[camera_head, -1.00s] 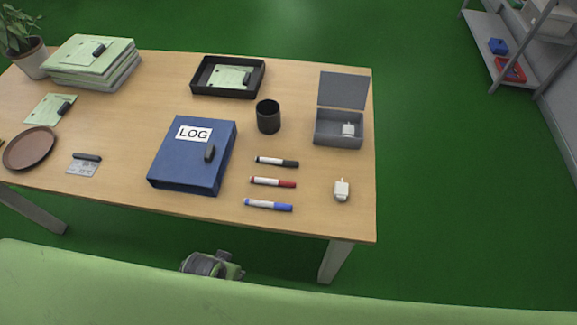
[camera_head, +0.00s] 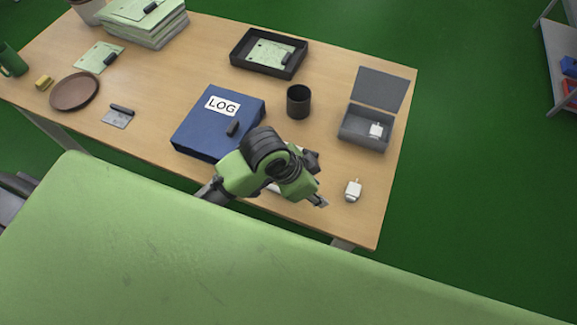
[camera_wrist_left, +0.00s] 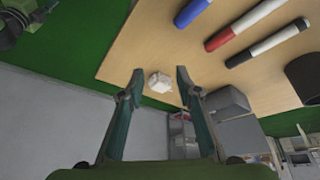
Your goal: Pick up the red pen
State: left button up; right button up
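The red pen (camera_wrist_left: 246,24) shows in the left wrist view as a white barrel with a red cap. It lies on the table between a blue-capped pen (camera_wrist_left: 191,12) and a black-capped pen (camera_wrist_left: 268,43). In the head view my left arm hides most of the pens, and the red pen cannot be made out. My left gripper (camera_head: 316,180) is over the table's front right part, above the pen area. In the left wrist view its two fingers (camera_wrist_left: 160,72) are apart with nothing between them. My right gripper is not seen.
A white plug-like item (camera_head: 353,190) lies right of my left gripper. Behind stand a black cup (camera_head: 299,101), a grey open box (camera_head: 362,138) and a black tray (camera_head: 243,57). The blue LOG binder (camera_head: 200,135) lies left, close to my arm.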

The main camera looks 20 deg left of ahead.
pick_arm(q)
jog(key=w+a+r+m+g+y, duration=0.3)
jog(key=w+a+r+m+y, duration=0.1)
jog(key=w+a+r+m, duration=0.35)
jog(key=shift+m, duration=0.45)
notch_tip(320, 180, down, 8)
jog(key=shift+w+d+f+p, duration=0.1)
jog(key=shift+d+p, duration=0.05)
jog(key=shift+p, duration=0.4)
jog(key=shift+f, duration=0.55)
jog(key=f+p, duration=0.1)
jog(key=f, duration=0.3)
jog(key=shift+a+f, duration=0.2)
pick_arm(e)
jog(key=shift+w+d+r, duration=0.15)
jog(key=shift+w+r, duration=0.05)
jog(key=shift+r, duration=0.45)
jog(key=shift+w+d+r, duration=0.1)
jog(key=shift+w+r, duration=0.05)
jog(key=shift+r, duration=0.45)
pick_arm(q)
jog(key=shift+c, duration=0.4)
grip_shut()
